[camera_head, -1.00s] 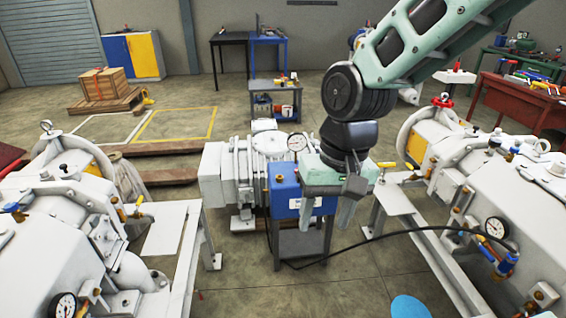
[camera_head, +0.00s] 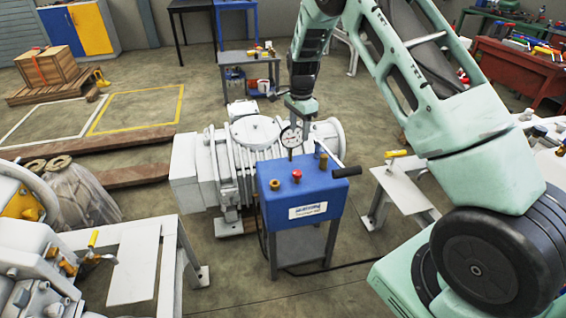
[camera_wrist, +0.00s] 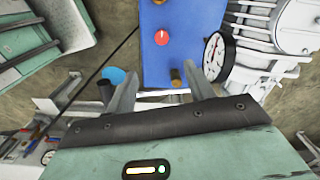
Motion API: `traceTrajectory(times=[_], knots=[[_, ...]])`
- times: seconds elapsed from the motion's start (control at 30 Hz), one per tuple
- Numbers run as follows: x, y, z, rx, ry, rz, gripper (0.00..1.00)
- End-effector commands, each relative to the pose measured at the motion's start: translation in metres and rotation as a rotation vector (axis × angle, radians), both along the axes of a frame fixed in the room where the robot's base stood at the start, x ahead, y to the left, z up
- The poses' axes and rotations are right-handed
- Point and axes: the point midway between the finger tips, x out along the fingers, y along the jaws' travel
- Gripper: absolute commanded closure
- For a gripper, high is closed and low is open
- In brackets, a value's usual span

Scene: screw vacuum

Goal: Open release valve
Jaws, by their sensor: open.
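A blue box (camera_head: 303,199) stands on a grey stand in front of a white ribbed pump. On its top are a red knob (camera_head: 297,175), a brass knob (camera_head: 274,185) and a brass fitting (camera_head: 323,161) with a black-handled lever (camera_head: 346,171) pointing right. I cannot tell for certain which is the release valve. My gripper (camera_head: 304,140) points down over the box's back edge, partly hidden by the round gauge (camera_head: 291,136). The red knob (camera_wrist: 162,38) lies beyond the fingertips. Contact is unclear.
The white pump (camera_head: 255,135) is close behind and left of the box. A white bench frame (camera_head: 145,270) stands at front left, another (camera_head: 405,190) at right. A black hose (camera_head: 350,264) runs on the floor.

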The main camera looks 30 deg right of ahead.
Motion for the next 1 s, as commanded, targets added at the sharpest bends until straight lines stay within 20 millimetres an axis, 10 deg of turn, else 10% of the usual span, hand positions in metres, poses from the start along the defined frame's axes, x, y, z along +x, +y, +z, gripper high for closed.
traceTrajectory(times=[1.0], knots=[[0.0,-0.004,-0.165,-0.003,0.001,-0.012,0.47]])
